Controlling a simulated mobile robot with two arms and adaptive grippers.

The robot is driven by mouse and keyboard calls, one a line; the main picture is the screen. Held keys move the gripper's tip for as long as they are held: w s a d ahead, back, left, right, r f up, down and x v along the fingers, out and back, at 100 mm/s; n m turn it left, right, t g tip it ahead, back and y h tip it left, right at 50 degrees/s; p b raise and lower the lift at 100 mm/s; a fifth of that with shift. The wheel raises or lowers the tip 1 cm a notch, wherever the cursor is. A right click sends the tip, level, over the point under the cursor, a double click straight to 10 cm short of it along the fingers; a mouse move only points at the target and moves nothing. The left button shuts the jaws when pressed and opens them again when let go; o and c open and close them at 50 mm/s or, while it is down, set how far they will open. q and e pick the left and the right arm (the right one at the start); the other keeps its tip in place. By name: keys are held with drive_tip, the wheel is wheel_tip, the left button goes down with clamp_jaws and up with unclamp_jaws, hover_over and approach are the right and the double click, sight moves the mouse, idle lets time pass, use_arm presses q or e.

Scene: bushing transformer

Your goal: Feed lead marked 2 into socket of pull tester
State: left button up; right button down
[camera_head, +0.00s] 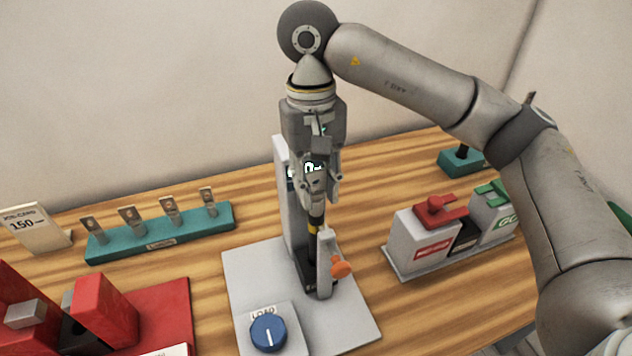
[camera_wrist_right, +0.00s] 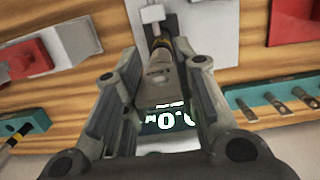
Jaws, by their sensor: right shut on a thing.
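The pull tester has a pale grey base plate (camera_head: 245,272), a column with a lit display (camera_head: 282,190), a blue LOAD dial (camera_head: 268,333) and a clamp with an orange knob (camera_head: 341,269). My right gripper (camera_head: 316,200) points down in front of the column, its fingers closed on the metal lug of a lead (camera_head: 314,226). The lead is black with a yellow band and hangs upright, its lower end at the clamp. Whether it sits inside the socket is hidden. In the wrist view the lug (camera_wrist_right: 160,78) lies between the fingers; its number is unreadable. My left gripper is out of view.
A teal rack (camera_head: 160,240) with several metal lugs stands left, beside a card marked 150 (camera_head: 34,228). A red fixture (camera_head: 165,315) is front left.

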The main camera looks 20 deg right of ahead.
drive_tip(key=shift+b, duration=0.3)
idle(0.8)
drive_tip(key=shift+f+b, duration=2.75)
drive_tip(key=shift+f, duration=0.15)
drive_tip(key=shift+r, duration=0.25)
drive_tip(key=shift+r+p, duration=2.05)
drive_tip(key=shift+r, duration=0.35)
drive_tip(key=shift+b, duration=0.3)
